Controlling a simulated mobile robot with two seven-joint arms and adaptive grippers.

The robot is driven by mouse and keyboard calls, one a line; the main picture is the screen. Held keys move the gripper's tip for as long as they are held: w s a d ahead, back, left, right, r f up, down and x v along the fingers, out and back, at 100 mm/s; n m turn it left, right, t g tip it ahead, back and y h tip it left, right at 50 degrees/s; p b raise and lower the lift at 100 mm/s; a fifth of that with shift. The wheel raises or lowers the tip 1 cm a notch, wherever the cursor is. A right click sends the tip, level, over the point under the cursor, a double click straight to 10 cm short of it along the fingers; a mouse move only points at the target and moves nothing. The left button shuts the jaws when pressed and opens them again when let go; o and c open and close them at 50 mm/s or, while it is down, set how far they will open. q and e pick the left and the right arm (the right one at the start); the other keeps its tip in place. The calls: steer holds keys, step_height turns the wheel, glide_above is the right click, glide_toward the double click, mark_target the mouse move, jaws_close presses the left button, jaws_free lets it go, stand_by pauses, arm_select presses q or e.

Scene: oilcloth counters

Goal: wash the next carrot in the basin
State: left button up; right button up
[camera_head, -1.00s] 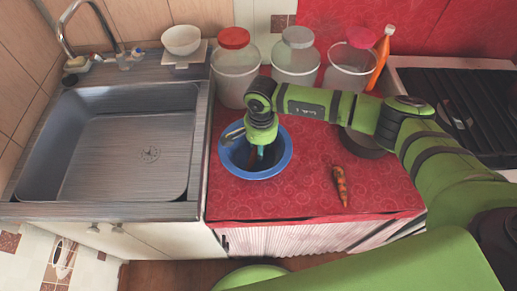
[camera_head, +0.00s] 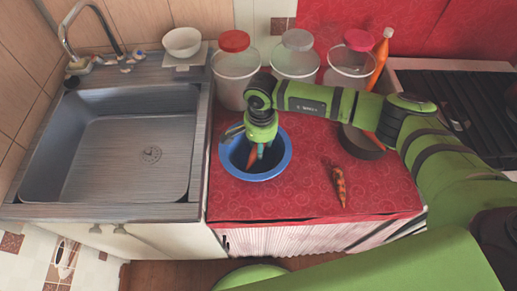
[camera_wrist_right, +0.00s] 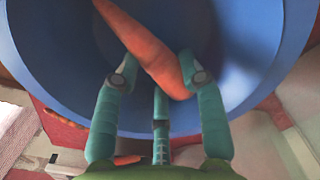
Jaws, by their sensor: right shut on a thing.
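The blue basin (camera_head: 284,163) stands on the red oilcloth counter, and its inside fills much of the right wrist view (camera_wrist_right: 262,95). My right gripper (camera_head: 260,152) points down into the basin. In the right wrist view its fingers (camera_wrist_right: 157,77) are shut on an orange carrot (camera_wrist_right: 140,38), which lies slanted between them over the dark inside of the basin. The carrot's orange end shows beside the fingers in the head view (camera_head: 251,158). Another carrot (camera_head: 341,185), orange with dark spots, lies on the oilcloth to the right of the basin. My left gripper is not in view.
A grey sink (camera_head: 120,150) is at the left. A dark round dish (camera_head: 362,148) sits partly under my arm. A stove (camera_head: 475,110) is at the right.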

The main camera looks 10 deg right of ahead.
steer(key=shift+r+p, duration=2.05)
steer(key=shift+r, duration=2.4)
step_height(320, 180, up, 4)
steer(key=shift+p, duration=0.8)
